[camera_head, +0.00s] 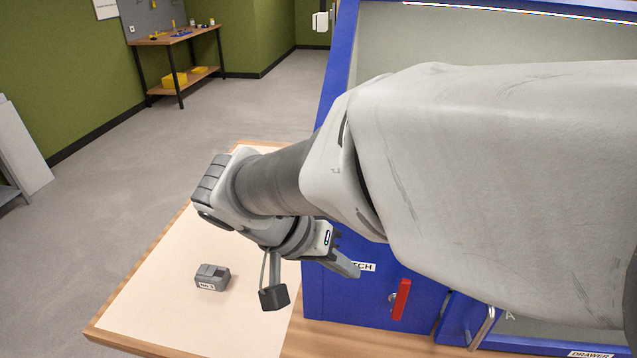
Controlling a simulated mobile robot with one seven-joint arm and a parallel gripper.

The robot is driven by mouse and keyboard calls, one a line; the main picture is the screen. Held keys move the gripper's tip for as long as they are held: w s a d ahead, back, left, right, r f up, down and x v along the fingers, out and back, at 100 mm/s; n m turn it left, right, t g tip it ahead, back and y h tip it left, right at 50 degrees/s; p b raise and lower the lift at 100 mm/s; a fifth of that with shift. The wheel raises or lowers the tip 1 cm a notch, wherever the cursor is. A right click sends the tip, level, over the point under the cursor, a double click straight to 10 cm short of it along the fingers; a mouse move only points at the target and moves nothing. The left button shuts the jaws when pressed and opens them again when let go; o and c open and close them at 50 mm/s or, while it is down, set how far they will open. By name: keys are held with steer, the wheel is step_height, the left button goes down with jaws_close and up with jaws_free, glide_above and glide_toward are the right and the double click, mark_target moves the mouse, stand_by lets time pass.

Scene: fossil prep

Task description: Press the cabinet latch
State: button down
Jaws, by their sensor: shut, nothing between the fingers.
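The blue cabinet (328,309) stands on the right part of the wooden bench. A white label on its front, partly covered by my gripper, shows the letters "CH" (366,267). A red upright lever (401,299) with a small metal piece at its left side is on the cabinet front, right of and below the label; I cannot tell for sure that it is the latch. My gripper (356,271) is shut and empty. In the picture its tips lie beside the label, up and left of the red lever. My arm hides much of the cabinet.
A small grey labelled block (212,277) lies on the pale bench mat (160,300), left of my gripper. A metal handle (483,327) and a drawer label (591,355) are at the lower right. A far workbench (180,38) stands at the back left.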

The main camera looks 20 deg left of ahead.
mark_target(400, 294)
steer(key=shift+s+a+r+n+t+y, duration=0.15)
steer(key=shift+s+a+r+n, duration=0.1)
steer(key=shift+s+a, duration=0.3)
steer(key=shift+s+a+r+n+t+y, duration=0.15)
steer(key=shift+s+a+n, duration=0.1)
steer(key=shift+s+a, duration=0.3)
steer(key=w+d+f+p, duration=0.1)
steer(key=w+d+f, duration=0.5)
steer(key=d+f, duration=0.2)
steer(key=shift+f+p, duration=0.15)
steer(key=shift+p, duration=0.15)
